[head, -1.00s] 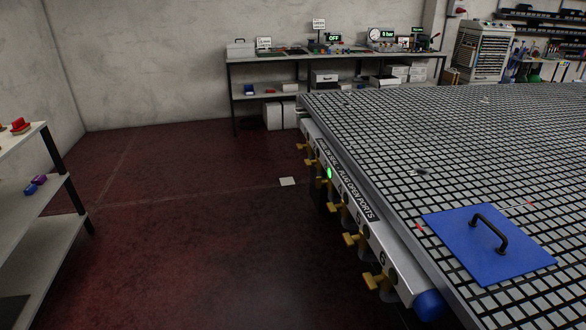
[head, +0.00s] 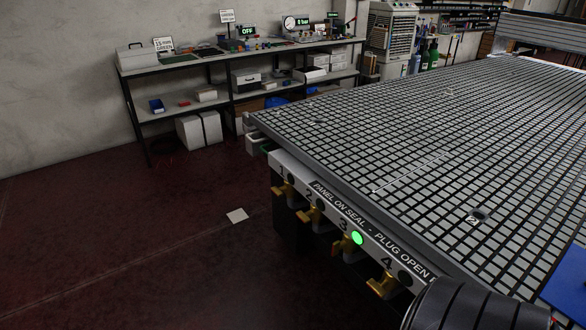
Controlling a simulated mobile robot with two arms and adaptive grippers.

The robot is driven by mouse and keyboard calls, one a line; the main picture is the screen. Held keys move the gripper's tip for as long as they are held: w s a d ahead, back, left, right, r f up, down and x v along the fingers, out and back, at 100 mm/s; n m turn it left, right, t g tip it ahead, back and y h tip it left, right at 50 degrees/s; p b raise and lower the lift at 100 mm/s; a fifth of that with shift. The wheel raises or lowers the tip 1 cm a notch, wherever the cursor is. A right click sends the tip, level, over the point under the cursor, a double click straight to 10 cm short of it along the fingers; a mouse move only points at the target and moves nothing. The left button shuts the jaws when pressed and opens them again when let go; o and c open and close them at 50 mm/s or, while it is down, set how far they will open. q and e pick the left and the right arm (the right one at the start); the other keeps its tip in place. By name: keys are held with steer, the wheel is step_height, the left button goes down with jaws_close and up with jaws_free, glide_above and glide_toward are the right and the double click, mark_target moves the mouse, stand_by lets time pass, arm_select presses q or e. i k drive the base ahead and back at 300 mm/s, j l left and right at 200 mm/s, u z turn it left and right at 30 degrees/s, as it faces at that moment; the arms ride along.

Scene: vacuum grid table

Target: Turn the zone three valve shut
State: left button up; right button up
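The zone three valve (head: 346,243) is a brass-coloured handle on the table's side rail, below the numeral 3. A green light (head: 357,238) glows right beside it. Similar brass handles sit at zone one (head: 284,190), zone two (head: 311,215) and zone four (head: 383,285). The exact turn of the zone three handle is too small to tell. Neither of my grippers is in view. A dark, rounded part of my arm shows at the bottom right and covers the rail beyond zone four.
The gridded vacuum table (head: 400,150) fills the right side, with a blue panel (head: 568,285) at the right edge. A workbench (head: 140,70) stands along the back wall. The red floor left of the rail is clear except for a flat white square (head: 237,216).

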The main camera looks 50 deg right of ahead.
mark_target(336, 247)
steer(key=i+j+z, duration=0.1)
steer(key=i+z, duration=0.4)
steer(key=i+j+z, duration=0.3)
steer(key=i+z, duration=0.2)
steer(key=i+j+z, duration=0.5)
steer(key=k+l, duration=0.05)
steer(key=k, duration=0.05)
